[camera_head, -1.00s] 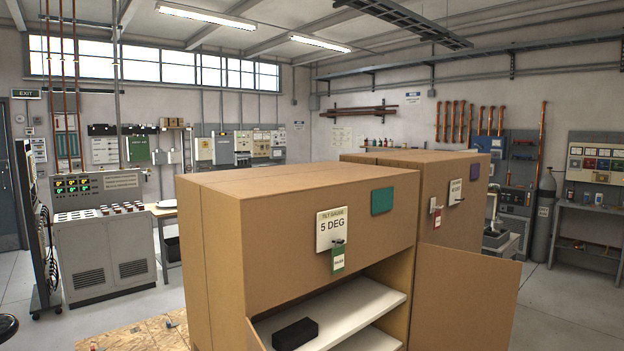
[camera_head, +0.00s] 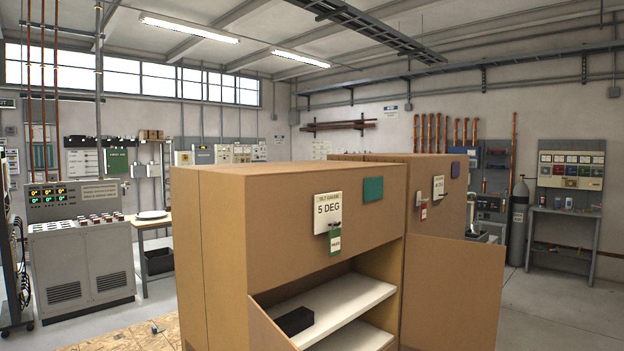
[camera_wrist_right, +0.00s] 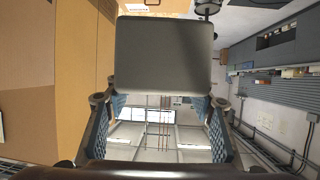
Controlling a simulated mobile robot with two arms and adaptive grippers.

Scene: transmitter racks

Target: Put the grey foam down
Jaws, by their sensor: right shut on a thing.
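The grey foam (camera_wrist_right: 163,55) is a flat, dark grey, rounded block in the right wrist view. My right gripper (camera_wrist_right: 160,101) is shut on it, with a blue-padded finger on each side. It is held clear of the brown cabinet wall at the left of that view. My left gripper is in neither view, and the head view shows neither gripper nor the foam.
A brown cabinet (camera_head: 270,215) stands open, its door (camera_head: 455,290) swung out. A black block (camera_head: 295,321) lies on its white shelf (camera_head: 355,300), which has bare room to the right. A grey console (camera_head: 82,265) and a small table (camera_head: 150,222) stand at left.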

